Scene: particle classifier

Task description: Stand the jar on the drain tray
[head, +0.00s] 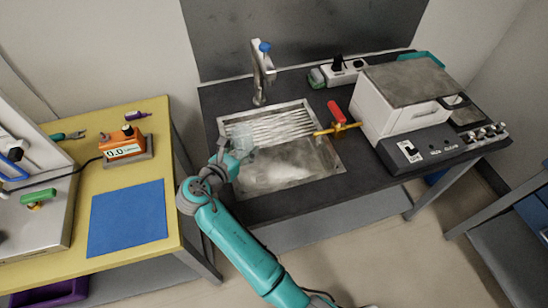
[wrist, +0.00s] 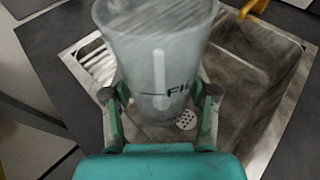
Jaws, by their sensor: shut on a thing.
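The jar (wrist: 155,50) is a clear, greyish vessel with dark lettering and a pale vertical bar on its side. My gripper (wrist: 160,98) is shut on it, one finger on each side. In the head view the jar (head: 241,136) is a faint translucent shape over the left part of the sink, at the tip of my gripper (head: 232,150). The drain tray (head: 275,123) is the bright ribbed metal strip at the back of the sink. Part of it shows left of the jar in the wrist view (wrist: 98,66). The jar's height above it is hard to tell.
The sink basin (head: 285,172) lies in front of the ribs, with a drain hole (wrist: 187,120). A faucet (head: 260,75) stands behind. A yellow valve with a red handle (head: 337,118) is at the right edge. A white machine (head: 400,100) stands further right.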

